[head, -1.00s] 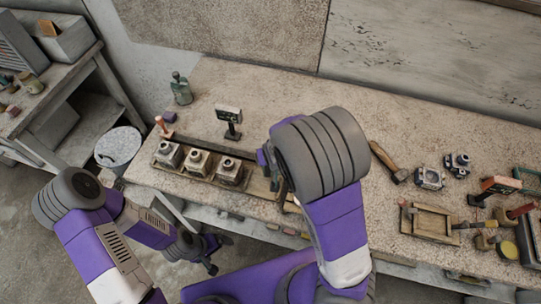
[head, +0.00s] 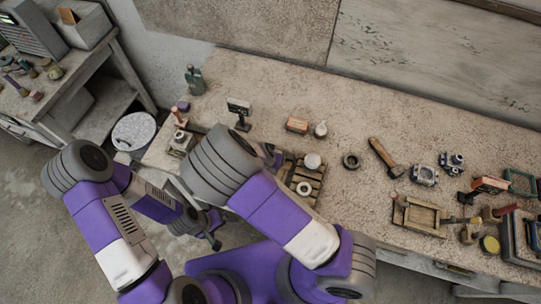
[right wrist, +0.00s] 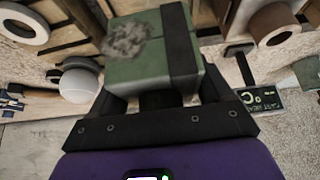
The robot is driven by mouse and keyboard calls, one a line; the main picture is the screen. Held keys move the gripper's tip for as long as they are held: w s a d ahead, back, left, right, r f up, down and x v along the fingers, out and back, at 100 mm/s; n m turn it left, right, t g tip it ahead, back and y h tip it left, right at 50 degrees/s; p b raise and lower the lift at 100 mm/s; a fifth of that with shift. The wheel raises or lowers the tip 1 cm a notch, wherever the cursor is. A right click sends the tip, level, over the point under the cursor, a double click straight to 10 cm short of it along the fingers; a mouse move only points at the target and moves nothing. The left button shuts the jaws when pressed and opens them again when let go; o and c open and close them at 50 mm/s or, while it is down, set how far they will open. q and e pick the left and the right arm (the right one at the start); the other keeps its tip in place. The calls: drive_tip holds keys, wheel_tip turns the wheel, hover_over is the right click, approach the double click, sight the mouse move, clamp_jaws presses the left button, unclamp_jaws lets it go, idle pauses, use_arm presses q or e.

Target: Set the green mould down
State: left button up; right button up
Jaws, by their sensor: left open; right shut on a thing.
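The green mould (right wrist: 135,68) is a blocky green piece with a rough grey patch and a dark band, seen close in the right wrist view. My right gripper (right wrist: 158,98) is shut on it. In the head view my right arm hides the mould and most of that gripper, over the front left of the bench. My left gripper (head: 212,238) is open and empty, low in front of the bench edge.
A wooden tray (head: 316,199) holds a white ball (head: 312,160) and a ring (head: 304,188). A grey mould (head: 181,142) and a small sign (head: 239,108) stand left.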

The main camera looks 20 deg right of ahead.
drive_tip(key=shift+f+b, duration=2.35)
drive_tip(key=shift+f, duration=0.45)
drive_tip(key=shift+f+b, duration=0.5)
drive_tip(key=shift+f, duration=0.2)
drive_tip(key=o, duration=1.3)
drive_tip(key=shift+r+p, duration=1.8)
drive_tip(key=shift+r, duration=0.25)
